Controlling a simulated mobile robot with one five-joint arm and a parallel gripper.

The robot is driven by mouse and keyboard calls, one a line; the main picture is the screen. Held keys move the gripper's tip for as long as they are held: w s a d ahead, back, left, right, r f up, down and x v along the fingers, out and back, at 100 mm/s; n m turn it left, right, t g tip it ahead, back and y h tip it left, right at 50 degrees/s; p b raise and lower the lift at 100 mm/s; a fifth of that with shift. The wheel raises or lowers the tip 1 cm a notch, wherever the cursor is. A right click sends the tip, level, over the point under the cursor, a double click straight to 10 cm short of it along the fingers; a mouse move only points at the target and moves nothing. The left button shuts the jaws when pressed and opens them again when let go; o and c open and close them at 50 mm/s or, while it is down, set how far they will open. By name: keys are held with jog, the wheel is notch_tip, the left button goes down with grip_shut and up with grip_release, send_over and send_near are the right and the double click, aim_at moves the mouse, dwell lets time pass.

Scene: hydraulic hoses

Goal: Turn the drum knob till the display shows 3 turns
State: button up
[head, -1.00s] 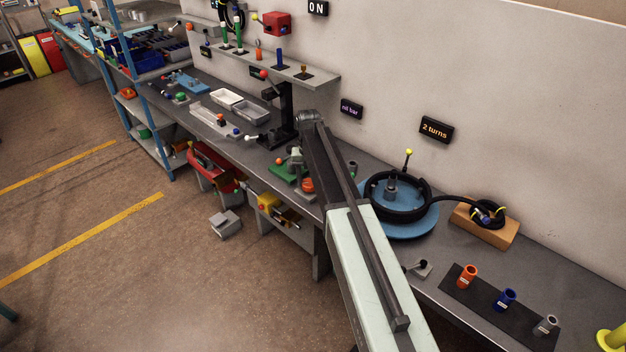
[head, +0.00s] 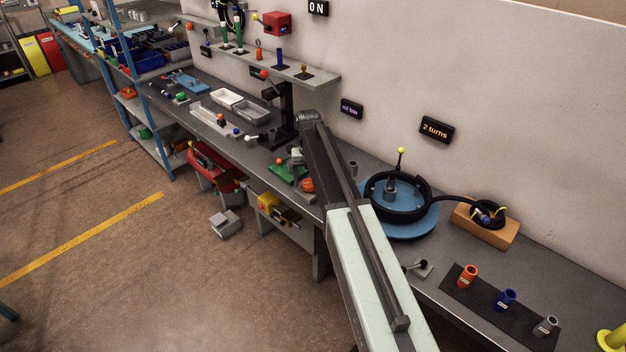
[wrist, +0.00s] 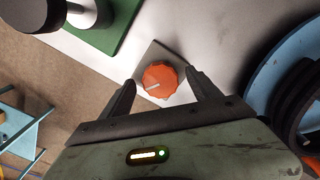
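The blue drum (head: 418,228) carries a coiled black hose (head: 397,215). A yellow ball knob (head: 401,150) stands on a thin post at the drum's far side. The black display (head: 436,129) on the wall reads "2 turns". An orange knob (head: 307,185) with a white mark sits left of the drum, partly hidden by my arm. In the wrist view this orange knob (wrist: 159,79) lies just beyond and between the fingers of my gripper (wrist: 164,88). The fingers are open, with a gap on both sides of the knob. My gripper is hidden in the head view.
A wooden block (head: 484,229) with a hose end stands right of the drum. A dark strip with orange, blue and grey cups (head: 506,299) lies at the front right. A green plate (wrist: 108,28) is beside the orange knob. A small lever (head: 420,266) is at the front edge.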

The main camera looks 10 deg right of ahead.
aim_at(309, 182)
notch_tip(309, 182, up, 8)
jog(key=p, duration=0.8)
jog(key=shift+f, duration=0.1)
